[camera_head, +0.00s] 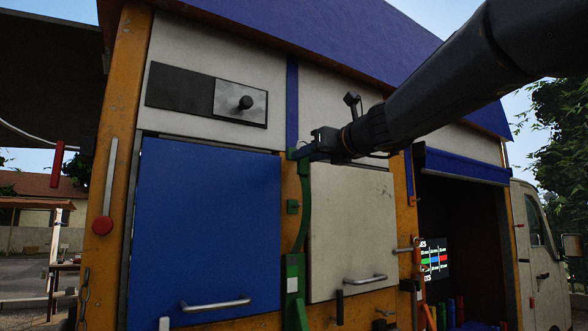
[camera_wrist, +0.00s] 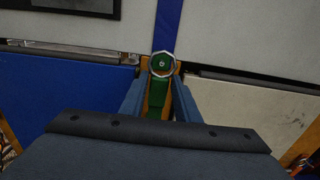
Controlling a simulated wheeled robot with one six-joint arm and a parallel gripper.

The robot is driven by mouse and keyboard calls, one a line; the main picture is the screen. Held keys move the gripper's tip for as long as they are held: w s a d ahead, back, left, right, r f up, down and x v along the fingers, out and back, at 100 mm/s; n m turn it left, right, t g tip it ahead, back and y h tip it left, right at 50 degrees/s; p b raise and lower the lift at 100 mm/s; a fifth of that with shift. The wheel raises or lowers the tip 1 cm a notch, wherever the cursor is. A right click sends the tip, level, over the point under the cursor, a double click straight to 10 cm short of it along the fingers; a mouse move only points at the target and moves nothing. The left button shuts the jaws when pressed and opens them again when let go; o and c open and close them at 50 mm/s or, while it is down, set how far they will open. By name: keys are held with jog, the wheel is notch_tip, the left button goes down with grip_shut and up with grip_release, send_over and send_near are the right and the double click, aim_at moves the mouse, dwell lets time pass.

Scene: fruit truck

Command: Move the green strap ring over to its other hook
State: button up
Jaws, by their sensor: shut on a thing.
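The green strap (camera_head: 304,205) rises from a green bracket (camera_head: 293,285) low on the orange post up to my gripper (camera_head: 300,154). In the wrist view, my gripper (camera_wrist: 159,92) is shut on the green strap (camera_wrist: 158,103) just below its pale metal ring (camera_wrist: 150,65). The ring appears around a round green hook piece (camera_wrist: 162,63); I cannot tell whether it is seated on it or only in front of it. In the head view, the upper hook (camera_head: 292,154) is at my fingertips. A second green hook piece (camera_head: 292,207) sits lower on the post, bare.
A blue door (camera_head: 205,225) with a bar handle is left of the post, and a white door (camera_head: 350,235) is right of it. A sliding panel with a black knob (camera_head: 245,103) is above left. The open truck bay (camera_head: 450,240) is further right.

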dwell(0.3)
jog(key=b, duration=1.3)
send_near(292, 219)
jog(key=shift+w+a+r, duration=0.5)
jog(key=shift+w+r, duration=0.25)
jog(key=shift+w+a+f, duration=0.15)
jog(key=shift+w+a, duration=0.25)
jog(key=shift+w, duration=0.15)
dwell(0.3)
jog(key=shift+w+a, duration=0.2)
jog(key=shift+w, duration=0.1)
jog(key=shift+w+a+f+b, duration=0.1)
jog(key=shift+w+a+b, duration=0.2)
jog(key=shift+w, duration=0.1)
jog(key=shift+w+a+f+b, duration=0.3)
jog(key=shift+w+f+b, duration=0.1)
jog(key=shift+w+f, duration=0.15)
dwell(1.3)
dwell(0.4)
